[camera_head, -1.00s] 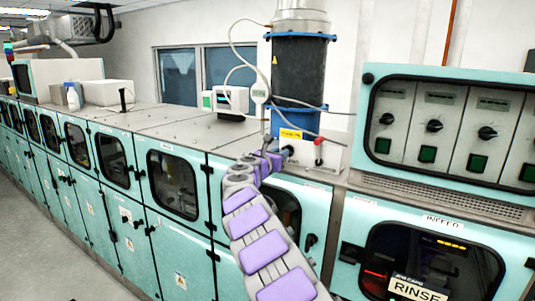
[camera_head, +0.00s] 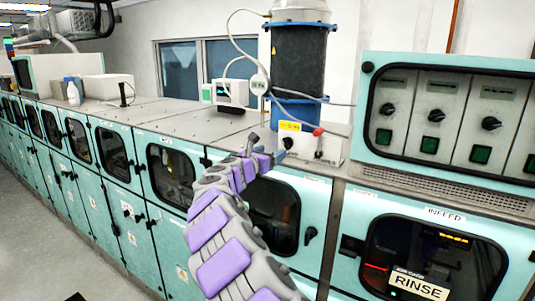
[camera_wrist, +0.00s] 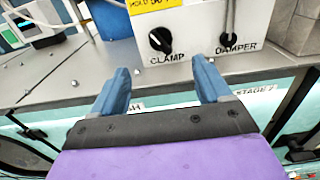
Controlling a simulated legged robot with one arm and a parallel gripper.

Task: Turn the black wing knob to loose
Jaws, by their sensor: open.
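The black wing knob (camera_wrist: 160,40), labelled CLAMP, is on the front of a white box (camera_head: 325,149) under the dark blue-banded cylinder. Its light pointer line runs diagonally in the wrist view. In the head view the knob (camera_head: 287,143) shows just beyond my fingers. My gripper (camera_wrist: 160,90) is open and empty, with its two blue fingers apart. The knob lies between the finger directions but beyond and above the tips in the wrist view, with a visible gap. My gripper (camera_head: 269,147) also shows in the head view, in front of the box's left part.
A yellow label (camera_head: 290,126) sits above the knob. The grey counter (camera_head: 190,115) extends left. A control panel (camera_head: 440,120) stands right.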

